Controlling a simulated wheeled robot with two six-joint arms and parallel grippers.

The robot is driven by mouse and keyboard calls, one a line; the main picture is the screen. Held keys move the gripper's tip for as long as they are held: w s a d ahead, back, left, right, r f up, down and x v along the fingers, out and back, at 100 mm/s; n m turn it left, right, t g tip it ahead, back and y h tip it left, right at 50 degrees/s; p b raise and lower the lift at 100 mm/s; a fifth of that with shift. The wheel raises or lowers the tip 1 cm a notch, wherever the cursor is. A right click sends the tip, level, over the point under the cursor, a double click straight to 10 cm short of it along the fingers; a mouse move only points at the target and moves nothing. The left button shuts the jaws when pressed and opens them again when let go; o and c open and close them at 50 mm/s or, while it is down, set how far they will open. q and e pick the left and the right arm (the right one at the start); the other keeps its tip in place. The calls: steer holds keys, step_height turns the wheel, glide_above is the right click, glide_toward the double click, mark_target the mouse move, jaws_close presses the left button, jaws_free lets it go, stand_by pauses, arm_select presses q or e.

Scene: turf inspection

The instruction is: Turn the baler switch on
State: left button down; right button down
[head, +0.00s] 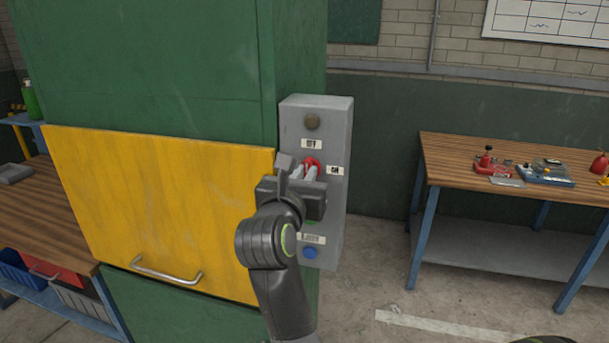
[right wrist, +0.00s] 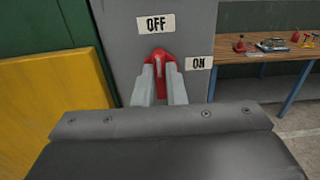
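The red switch (head: 311,164) is on a grey control box (head: 340,130) fixed to the side of the green baler (head: 200,60). In the right wrist view the red switch (right wrist: 160,60) sits below the OFF label (right wrist: 156,24) and left of the ON label (right wrist: 199,63). Its handle looks upright, toward OFF. My right gripper (head: 304,172) is at the switch, and its two fingers (right wrist: 160,76) lie on either side of the red handle with little gap. Whether both fingers press on it is hard to see. My left gripper is not in view.
The box also has a dark round lamp (head: 312,122) at the top and a blue button (head: 309,253) at the bottom. A yellow door (head: 160,210) is at left. A workbench (head: 470,185) with tools stands at right. Floor between is clear.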

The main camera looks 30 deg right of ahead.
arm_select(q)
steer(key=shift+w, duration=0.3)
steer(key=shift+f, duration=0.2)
arm_select(e)
steer(key=shift+f+m, duration=0.1)
steer(key=shift+m, duration=0.2)
arm_select(q)
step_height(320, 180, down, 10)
steer(key=b, duration=1)
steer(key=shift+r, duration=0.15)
arm_select(e)
steer(key=shift+s+d+f+m, duration=0.1)
steer(key=shift+m, duration=4.2)
steer(key=shift+s+d+f+m, duration=0.1)
steer(key=shift+m, duration=4.2)
steer(key=c, duration=1.5)
jaws_free()
